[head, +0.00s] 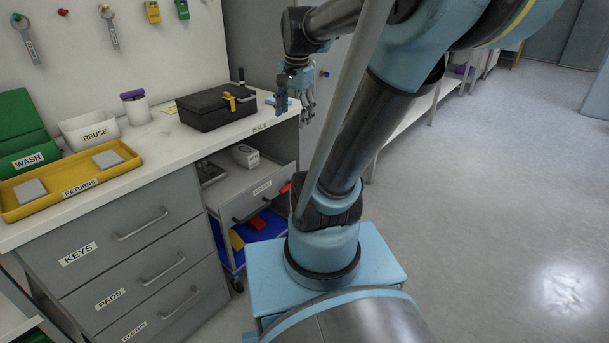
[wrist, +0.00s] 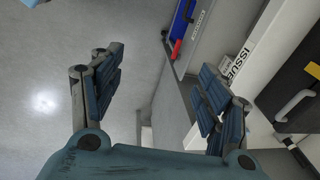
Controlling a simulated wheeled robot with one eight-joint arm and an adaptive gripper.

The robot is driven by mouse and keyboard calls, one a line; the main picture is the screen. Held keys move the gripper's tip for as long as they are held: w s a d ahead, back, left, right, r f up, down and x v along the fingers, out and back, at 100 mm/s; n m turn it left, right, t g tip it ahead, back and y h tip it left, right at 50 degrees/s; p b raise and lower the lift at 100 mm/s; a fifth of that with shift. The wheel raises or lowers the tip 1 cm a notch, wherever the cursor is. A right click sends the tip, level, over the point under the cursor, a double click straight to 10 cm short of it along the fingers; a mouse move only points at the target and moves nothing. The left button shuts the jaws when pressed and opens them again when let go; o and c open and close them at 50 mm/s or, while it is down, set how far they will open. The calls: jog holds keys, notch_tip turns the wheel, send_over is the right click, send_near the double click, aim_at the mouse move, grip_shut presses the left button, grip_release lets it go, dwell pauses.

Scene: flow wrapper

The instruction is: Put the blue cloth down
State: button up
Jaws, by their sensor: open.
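My gripper (head: 294,108) is beyond the right end of the counter, near the black case. Its jaws are open. In the wrist view my gripper (wrist: 162,72) has its blue-padded fingers wide apart, with nothing held between them. Behind the fingers there are grey floor and the counter's end.
The white counter (head: 160,150) carries a black case (head: 210,112), a REUSE bin (head: 90,131), a yellow RETURNS tray (head: 125,155) and a green WASH bin (head: 25,148). The floor (head: 500,200) at right is clear.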

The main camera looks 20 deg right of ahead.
jog(key=s+f+n, duration=1)
jog(key=s+f, duration=0.3)
jog(key=f, duration=0.1)
jog(key=shift+n, duration=0.3)
jog(key=shift+d, duration=0.1)
jog(key=shift+w+f, duration=0.15)
jog(key=shift+w, duration=0.35)
jog(key=shift+o, duration=0.5)
